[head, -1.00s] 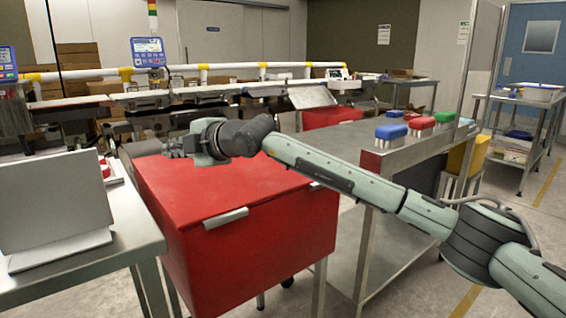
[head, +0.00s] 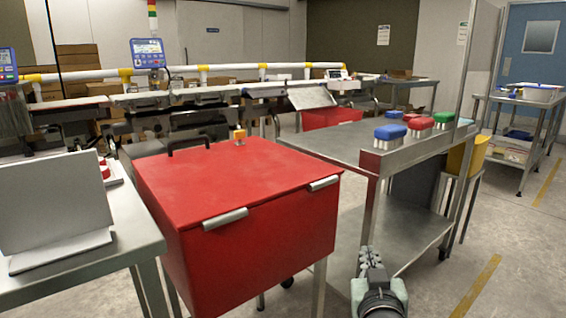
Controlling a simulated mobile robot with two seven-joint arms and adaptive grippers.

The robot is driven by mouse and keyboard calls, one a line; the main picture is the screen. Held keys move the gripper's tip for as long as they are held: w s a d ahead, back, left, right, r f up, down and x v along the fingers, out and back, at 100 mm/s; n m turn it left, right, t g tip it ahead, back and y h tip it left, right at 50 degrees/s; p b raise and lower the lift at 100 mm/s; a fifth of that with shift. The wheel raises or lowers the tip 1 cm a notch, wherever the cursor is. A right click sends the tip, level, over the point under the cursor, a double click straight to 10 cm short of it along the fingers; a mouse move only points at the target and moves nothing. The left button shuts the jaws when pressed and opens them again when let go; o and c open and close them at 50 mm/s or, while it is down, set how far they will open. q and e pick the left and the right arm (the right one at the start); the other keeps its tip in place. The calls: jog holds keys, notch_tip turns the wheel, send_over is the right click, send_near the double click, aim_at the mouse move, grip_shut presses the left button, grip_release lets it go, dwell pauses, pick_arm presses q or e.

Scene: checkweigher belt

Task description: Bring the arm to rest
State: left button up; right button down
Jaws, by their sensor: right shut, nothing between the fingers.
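My right gripper (head: 370,260) shows at the bottom of the head view, right of centre. Its fingers are together and hold nothing. It is over the floor, to the right of the red lidded bin (head: 240,185) and in front of the steel table, touching neither as far as I can see. My left gripper is not in the picture.
The steel table (head: 335,145) carries several brushes (head: 390,133) along its right edge. A yellow bin (head: 468,155) stands beside it. A table with a grey panel (head: 55,200) is at left. The conveyor line (head: 190,98) runs behind. Floor at lower right is clear.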

jog(key=s+d+f+g, duration=0.3)
jog(key=s+f, duration=0.3)
jog(key=f, duration=0.1)
jog(key=s+d+f+g, duration=0.3)
jog(key=s+d+f, duration=0.1)
jog(key=s+f, duration=0.2)
jog(key=s+d+f+n+g, duration=0.1)
jog(key=s+f+g, duration=0.2)
jog(key=s, duration=0.5)
jog(key=s+d+f+n+g, duration=0.1)
jog(key=s+f+g, duration=0.25)
jog(key=s, duration=0.55)
pick_arm(q)
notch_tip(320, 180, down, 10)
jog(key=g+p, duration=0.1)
jog(key=p, duration=0.3)
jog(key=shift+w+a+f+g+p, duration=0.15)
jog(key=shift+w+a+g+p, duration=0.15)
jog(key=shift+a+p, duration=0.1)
pick_arm(e)
notch_tip(320, 180, down, 11)
jog(key=w+y, duration=0.1)
jog(key=shift+w+d+r+g, duration=0.2)
jog(key=shift+w+d+g, duration=0.05)
jog(key=shift+d+g, duration=0.2)
